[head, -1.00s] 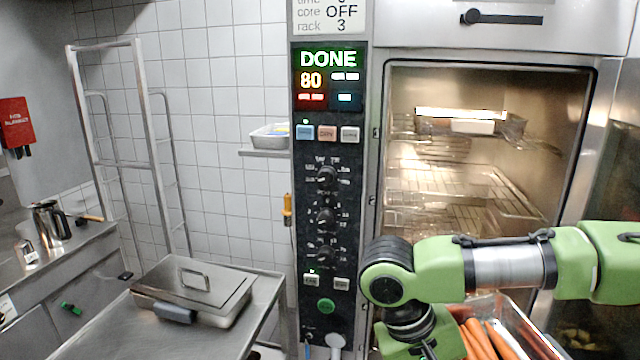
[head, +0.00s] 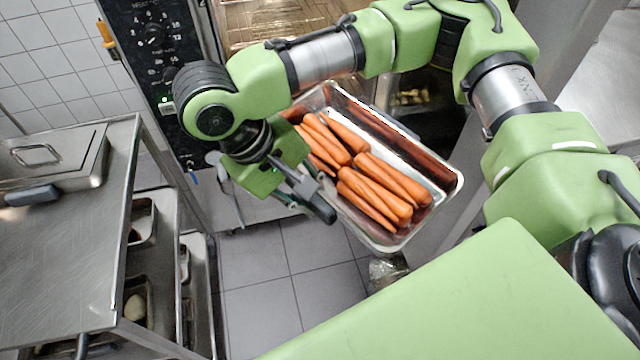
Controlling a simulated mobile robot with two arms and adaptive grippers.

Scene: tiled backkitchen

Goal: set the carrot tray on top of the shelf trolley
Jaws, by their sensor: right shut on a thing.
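The carrot tray (head: 449,203) is a rectangular steel pan with several orange carrots (head: 375,190) in it. It is held in the air over the tiled floor, in front of the oven. My right gripper (head: 312,200) is shut on the tray's left side; its fingertips are partly hidden against the rim. The shelf trolley (head: 75,255) stands at the left, with a bare steel area on the front of its top. A gap of floor separates the tray from the trolley. My left gripper is out of view.
A lidded steel pan (head: 58,165) with a dark handle sits on the back of the trolley top. Trays (head: 140,222) show on its lower shelves. The oven's control panel (head: 155,50) rises behind. Grey floor (head: 262,295) between is clear.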

